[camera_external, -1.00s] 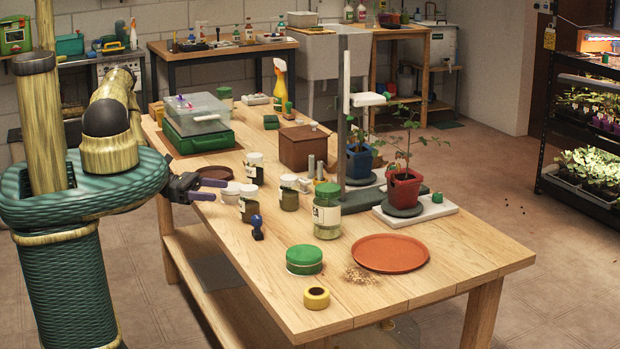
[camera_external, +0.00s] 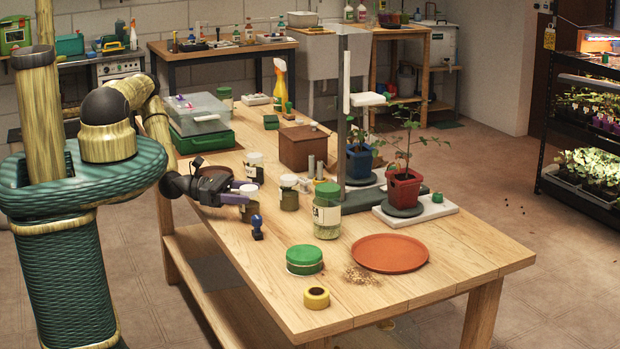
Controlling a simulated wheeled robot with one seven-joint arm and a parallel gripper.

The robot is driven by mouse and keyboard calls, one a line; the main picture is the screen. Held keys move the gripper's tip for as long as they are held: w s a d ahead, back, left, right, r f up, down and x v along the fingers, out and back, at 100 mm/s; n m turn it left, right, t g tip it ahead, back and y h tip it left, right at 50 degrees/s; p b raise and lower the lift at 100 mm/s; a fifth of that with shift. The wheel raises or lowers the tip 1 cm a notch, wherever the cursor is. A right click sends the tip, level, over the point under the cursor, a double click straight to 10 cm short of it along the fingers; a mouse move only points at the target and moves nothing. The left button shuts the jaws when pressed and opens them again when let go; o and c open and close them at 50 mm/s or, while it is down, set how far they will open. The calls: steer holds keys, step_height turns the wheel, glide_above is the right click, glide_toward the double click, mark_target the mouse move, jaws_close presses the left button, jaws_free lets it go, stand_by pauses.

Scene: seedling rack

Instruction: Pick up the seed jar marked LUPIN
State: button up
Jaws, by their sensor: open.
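Several seed jars stand in a group on the wooden table. One has a white lid and dark contents (camera_external: 249,208). Behind it is a dark jar with a white lid and a pale label (camera_external: 254,172). To the right is a jar with a pale lid and greenish contents (camera_external: 289,198). No label reading LUPIN is legible, so I cannot tell which jar it is. My gripper (camera_external: 243,192) is open, with its purple-grey fingers at the nearest white-lidded jar. I cannot tell whether they straddle or touch it. A low white-lidded container seen earlier is hidden behind my gripper.
A large green-lidded jar (camera_external: 327,218) and a blue stamp-like object (camera_external: 257,229) stand close by. A brown wooden box (camera_external: 306,148), a grey post (camera_external: 341,140) and potted plants are beyond. The table's (camera_external: 240,242) near left edge is mostly clear.

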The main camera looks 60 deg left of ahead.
mark_target(257, 192)
steer(key=x, duration=0.3)
steer(key=shift+d+r+p, duration=0.1)
steer(key=shift+d+p, duration=0.05)
steer(key=shift+p, duration=0.15)
steer(key=c, duration=1.1)
steer(key=shift+c, duration=0.2)
steer(key=shift+r, duration=0.1)
step_height(257, 192, up, 10)
steer(key=shift+f, duration=0.1)
